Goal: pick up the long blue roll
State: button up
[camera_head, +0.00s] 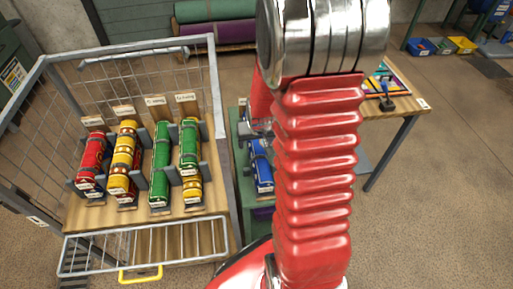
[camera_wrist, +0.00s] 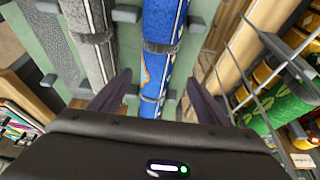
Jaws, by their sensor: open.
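The long blue roll (camera_wrist: 160,45) is in the upper middle of the wrist view, with pale patterning and dark bands around it. It lies on a green rack beside a grey roll. My gripper (camera_wrist: 157,92) is open, its two dark fingers apart, one on each side of the blue roll in the picture. I cannot tell how far they are above it, and the roll's near end is hidden behind the gripper body. In the head view a blue roll (camera_head: 261,166) shows on the green rack, partly covered by my red arm; my gripper is hidden there.
A wire cart (camera_head: 213,128) stands left of the rack, with red, yellow and green rolls between grey posts. The grey roll (camera_wrist: 92,38) lies close left of the blue one. A wooden workbench (camera_head: 415,101) stands at right. The floor beyond it is mostly clear.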

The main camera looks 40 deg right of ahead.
aim_at(257, 145)
jog(key=shift+x, duration=1)
jog(key=shift+d+x, duration=0.15)
jog(key=shift+x, duration=0.55)
jog(key=shift+d+x, duration=0.2)
jog(key=shift+x, duration=1.6)
jog(key=shift+c, duration=0.3)
jog(key=c, duration=1.3)
jog(key=shift+o, duration=0.2)
jog(key=shift+r, duration=0.1)
